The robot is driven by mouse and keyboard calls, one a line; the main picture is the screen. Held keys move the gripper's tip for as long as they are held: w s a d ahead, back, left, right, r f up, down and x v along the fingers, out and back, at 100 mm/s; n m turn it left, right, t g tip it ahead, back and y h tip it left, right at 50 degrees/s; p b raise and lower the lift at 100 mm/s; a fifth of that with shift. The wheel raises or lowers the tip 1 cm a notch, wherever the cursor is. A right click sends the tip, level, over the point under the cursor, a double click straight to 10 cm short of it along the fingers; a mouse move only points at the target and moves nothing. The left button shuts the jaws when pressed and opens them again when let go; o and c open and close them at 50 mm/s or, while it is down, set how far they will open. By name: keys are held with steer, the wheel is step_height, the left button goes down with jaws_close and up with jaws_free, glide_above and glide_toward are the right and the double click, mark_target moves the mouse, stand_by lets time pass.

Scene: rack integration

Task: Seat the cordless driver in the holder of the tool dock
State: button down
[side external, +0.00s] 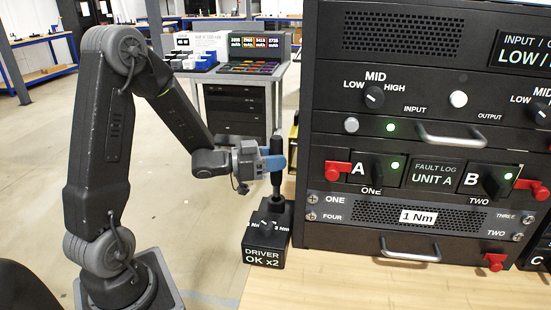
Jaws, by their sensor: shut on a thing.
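The cordless driver (276,172) is a dark upright tool in my gripper (272,163), whose blue fingers are closed around its body. The tool dock (264,247) is a black box labelled "DRIVER OK x2" at the front left of the wooden bench, beside the rack. A dark round holder (276,203) stands on top of the dock. The driver is upright directly above the holder, and its lower end meets or nearly meets it. I cannot tell whether it is inside. A small knob with "Nm" marks is on the dock's sloped face.
The rack (420,90) with knobs, red clips and handles stands close to the right of my gripper. The bench top (370,285) is clear in front of it. A cart (240,105) with coloured bins stands behind on the floor.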

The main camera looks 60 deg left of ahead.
mark_target(275, 175)
steer(key=shift+f, duration=2.4)
steer(key=c, duration=0.7)
jaws_free()
steer(key=v, duration=1.3)
steer(key=shift+s, duration=0.4)
steer(key=shift+a, duration=0.1)
